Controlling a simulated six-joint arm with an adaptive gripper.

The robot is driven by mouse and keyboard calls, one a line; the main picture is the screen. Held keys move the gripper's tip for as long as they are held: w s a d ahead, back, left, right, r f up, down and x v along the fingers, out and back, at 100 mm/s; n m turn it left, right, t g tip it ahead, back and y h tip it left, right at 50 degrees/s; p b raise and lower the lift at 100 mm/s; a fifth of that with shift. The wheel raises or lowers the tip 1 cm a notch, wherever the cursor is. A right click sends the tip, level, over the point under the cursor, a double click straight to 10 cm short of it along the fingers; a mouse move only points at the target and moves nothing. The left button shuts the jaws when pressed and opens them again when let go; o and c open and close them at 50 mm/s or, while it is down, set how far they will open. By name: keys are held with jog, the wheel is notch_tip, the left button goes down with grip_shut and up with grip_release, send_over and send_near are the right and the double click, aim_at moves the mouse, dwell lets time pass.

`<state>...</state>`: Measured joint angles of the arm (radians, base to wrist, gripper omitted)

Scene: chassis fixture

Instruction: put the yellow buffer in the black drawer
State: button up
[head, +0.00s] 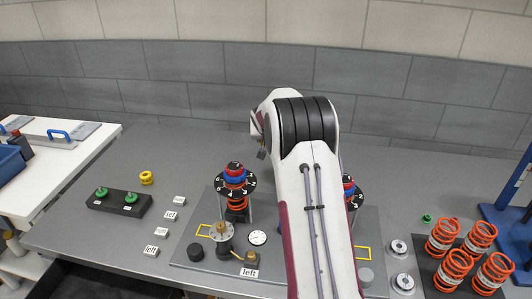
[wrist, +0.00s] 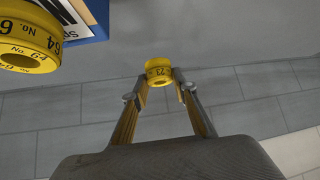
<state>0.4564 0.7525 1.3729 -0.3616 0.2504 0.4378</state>
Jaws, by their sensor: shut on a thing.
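In the wrist view, my gripper (wrist: 160,90) has its fingertips closed around a small yellow ring-shaped buffer (wrist: 158,68) with dark markings. A larger-looking yellow ring marked No. 64 (wrist: 28,38) shows at the wrist view's upper left, apart from the fingers. A yellow ring (head: 146,177) lies on the grey bench in the head view. A dark drawer-like shape (head: 85,288) shows below the bench's front edge, mostly cut off, so I cannot tell its state clearly.
A grey fixture plate (head: 205,258) with orange springs and numbered black discs stands mid-bench. A black block (head: 118,203) with green knobs and several white labels are to its left. More orange springs (head: 455,265) stand at right. A white side table (head: 55,165) is at left.

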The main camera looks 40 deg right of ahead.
jog(key=shift+f, duration=0.6)
jog(key=shift+f, duration=0.15)
jog(key=shift+f, duration=2.15)
jog(key=shift+f, duration=0.25)
jog(key=o, duration=1.1)
jog(key=shift+o, duration=0.2)
jog(key=shift+s+r, duration=0.1)
jog(key=shift+r, duration=0.05)
